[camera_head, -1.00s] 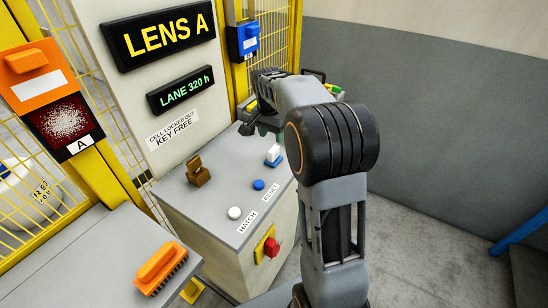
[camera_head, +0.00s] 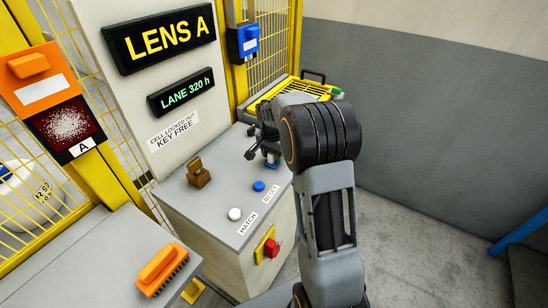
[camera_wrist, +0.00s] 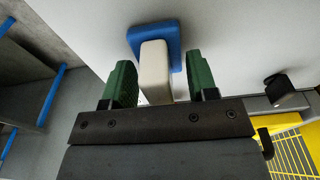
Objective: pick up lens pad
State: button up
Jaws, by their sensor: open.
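The lens pad has a white block-shaped grip on a blue base. In the wrist view the pad (camera_wrist: 155,62) stands between the two green fingertips of my gripper (camera_wrist: 160,80), with a gap on each side. The fingers are open and seem apart from the grip. In the head view my gripper (camera_head: 258,146) is low over the back right of the grey console top, and only a sliver of the pad (camera_head: 272,163) shows below it. My arm and gripper hide the rest of it there.
The console top (camera_head: 215,205) also carries a brown key-like block (camera_head: 199,173), a white button (camera_head: 235,213) and a blue button (camera_head: 258,186). A red stop knob (camera_head: 272,247) is on its front. An orange brush (camera_head: 161,268) lies on the left bench. A yellow-grated tray (camera_head: 300,88) is behind.

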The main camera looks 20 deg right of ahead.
jog(key=shift+c, duration=0.2)
jog(key=c, duration=0.5)
jog(key=shift+r, duration=0.15)
jog(key=shift+r, duration=0.55)
jog(key=s+a+r+b, duration=0.1)
jog(key=s+a+r, duration=0.1)
jog(key=s+r, duration=0.2)
jog(key=s+a+r, duration=0.1)
jog(key=s+r, duration=0.2)
jog(key=s, duration=0.1)
jog(key=s+a+r+b, duration=0.1)
jog(key=s+a+r, duration=0.1)
jog(key=s+r, duration=0.2)
jog(key=shift+s+a+r+b, duration=0.3)
jog(key=shift+s+r, duration=0.05)
jog(key=shift+s, duration=0.05)
